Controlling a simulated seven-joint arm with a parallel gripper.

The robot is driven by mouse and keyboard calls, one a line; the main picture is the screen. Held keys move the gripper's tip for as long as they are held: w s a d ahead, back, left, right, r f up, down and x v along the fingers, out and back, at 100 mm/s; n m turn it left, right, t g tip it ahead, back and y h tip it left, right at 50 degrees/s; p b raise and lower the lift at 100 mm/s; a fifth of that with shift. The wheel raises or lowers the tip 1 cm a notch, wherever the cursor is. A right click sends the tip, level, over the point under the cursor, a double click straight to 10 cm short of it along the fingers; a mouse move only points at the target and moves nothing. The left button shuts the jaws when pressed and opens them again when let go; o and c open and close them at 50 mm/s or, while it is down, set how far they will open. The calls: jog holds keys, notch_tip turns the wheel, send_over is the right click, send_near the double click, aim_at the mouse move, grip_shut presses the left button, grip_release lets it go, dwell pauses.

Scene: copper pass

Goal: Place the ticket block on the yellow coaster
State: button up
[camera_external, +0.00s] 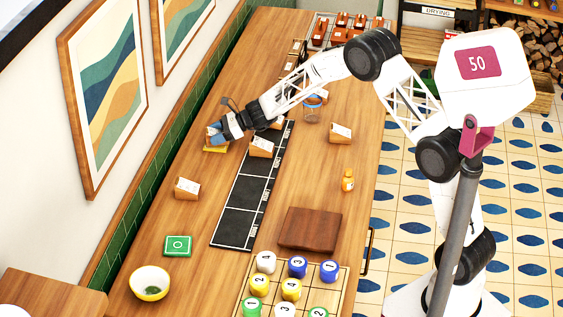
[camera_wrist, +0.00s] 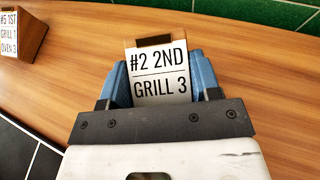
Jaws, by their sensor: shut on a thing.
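My gripper (camera_external: 217,135) is at the far left side of the counter, with its blue fingers pointing down. In the wrist view my gripper (camera_wrist: 160,85) is shut on a wooden ticket block whose white card (camera_wrist: 159,75) reads "#2 2ND GRILL 3". The yellow coaster (camera_external: 214,150) shows as a thin edge just under the gripper in the external view; the gripper and block cover most of it. I cannot tell whether the block touches the coaster. The coaster does not show in the wrist view.
Another ticket block (camera_external: 187,188) stands nearer the camera; one (camera_external: 261,147) is on the black slotted strip (camera_external: 240,195) and one (camera_external: 341,133) lies to its right. A green coaster (camera_external: 178,246), a yellow bowl (camera_external: 150,283) and a brown board (camera_external: 310,229) are nearer the camera.

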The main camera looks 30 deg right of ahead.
jog(key=shift+f, duration=0.15)
jog(key=o, duration=1)
jog(key=shift+s+d+r, duration=0.15)
jog(key=shift+d+r, duration=0.2)
jog(key=shift+d, duration=0.1)
jog(key=v, duration=1.1)
jog(key=shift+s, duration=0.1)
jog(key=shift+r, duration=0.1)
